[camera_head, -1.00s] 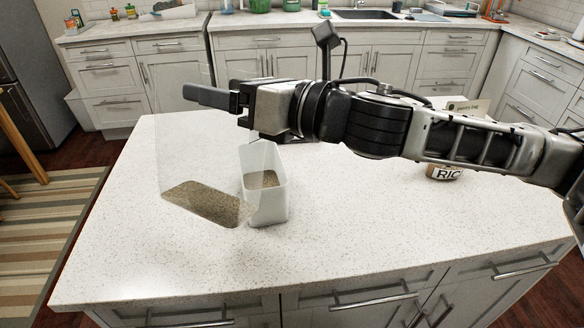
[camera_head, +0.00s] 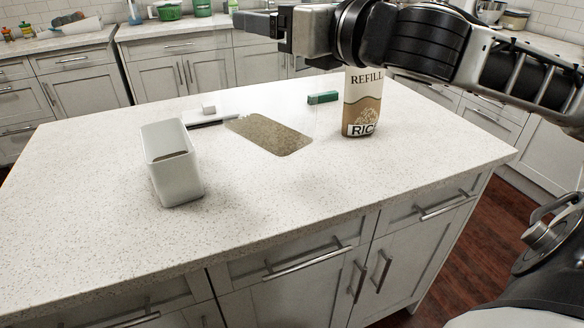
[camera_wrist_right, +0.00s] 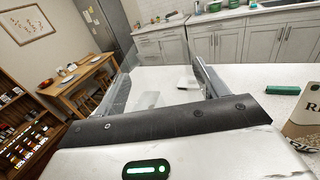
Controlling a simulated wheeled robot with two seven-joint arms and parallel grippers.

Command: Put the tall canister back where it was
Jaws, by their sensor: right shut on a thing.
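The tall canister is clear, with a layer of brown grain (camera_head: 268,133) in its bottom; its walls barely show. In the head view it is over the middle of the counter, between the white container and the rice pack. My right gripper (camera_head: 250,22) is shut on its upper part, and both fingers (camera_wrist_right: 158,85) show in the right wrist view with clear plastic between them. I cannot tell whether its base touches the counter. My left gripper is not in view.
An open white container (camera_head: 180,182) stands left on the counter (camera_head: 260,200). A rice refill pack (camera_head: 362,105) stands right of the canister. A green box (camera_head: 322,98), a small white block (camera_head: 208,107) and a dark flat item (camera_head: 205,123) lie behind. The front counter is clear.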

